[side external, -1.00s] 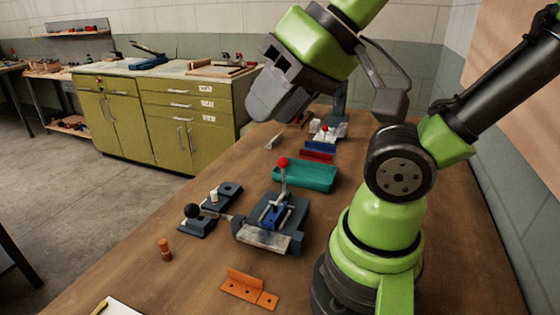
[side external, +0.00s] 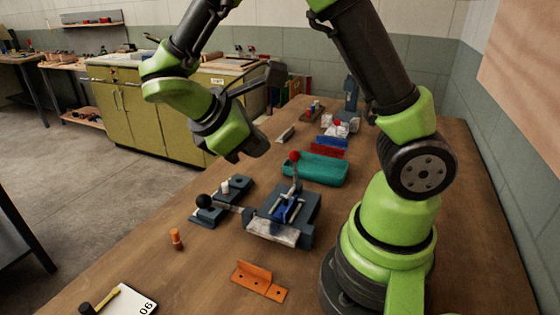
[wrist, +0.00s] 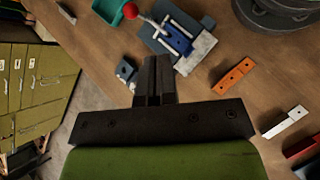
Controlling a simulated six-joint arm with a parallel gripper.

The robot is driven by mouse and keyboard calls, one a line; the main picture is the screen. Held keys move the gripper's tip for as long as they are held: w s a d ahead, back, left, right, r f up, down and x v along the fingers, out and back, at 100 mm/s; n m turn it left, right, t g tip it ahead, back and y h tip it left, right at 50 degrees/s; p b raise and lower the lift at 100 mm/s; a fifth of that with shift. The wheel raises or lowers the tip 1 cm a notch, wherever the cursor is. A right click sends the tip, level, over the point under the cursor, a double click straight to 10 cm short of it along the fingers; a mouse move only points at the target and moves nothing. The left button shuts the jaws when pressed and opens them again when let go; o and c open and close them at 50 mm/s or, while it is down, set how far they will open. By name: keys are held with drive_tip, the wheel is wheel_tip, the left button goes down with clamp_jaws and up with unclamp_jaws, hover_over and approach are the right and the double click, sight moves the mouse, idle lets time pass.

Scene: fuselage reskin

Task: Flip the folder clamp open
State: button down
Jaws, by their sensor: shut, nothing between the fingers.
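The folder (side external: 285,215) is a dark blue-grey bench tool with a pale worn front plate, in the middle of the table. Its clamp lever stands up from a blue centre piece and ends in a red ball (side external: 295,156). A second lever with a black ball (side external: 203,201) reaches out to its left. In the wrist view the folder (wrist: 180,40) lies beyond the fingers, with the red ball (wrist: 131,11) at its upper left. My gripper (side external: 240,154) is shut and empty, above the table, behind and left of the folder, apart from it. It also shows in the wrist view (wrist: 154,62).
A teal tray (side external: 316,169) stands just behind the folder. An orange angle bracket (side external: 258,280) and an orange-brown peg (side external: 176,239) lie in front. Blue and red strips (side external: 328,147) lie further back. Bare table lies left of the tray.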

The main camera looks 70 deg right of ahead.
drive_tip(key=w+f+n+h, duration=0.1)
drive_tip(key=f+n+h, duration=0.1)
drive_tip(key=w+f+n+h, duration=0.1)
drive_tip(key=f+n+h, duration=0.1)
drive_tip(key=shift+w+d, duration=0.25)
drive_tip(key=shift+w, duration=0.1)
drive_tip(key=shift+d, duration=0.1)
drive_tip(key=x, duration=1)
drive_tip(key=shift+s+r, duration=0.15)
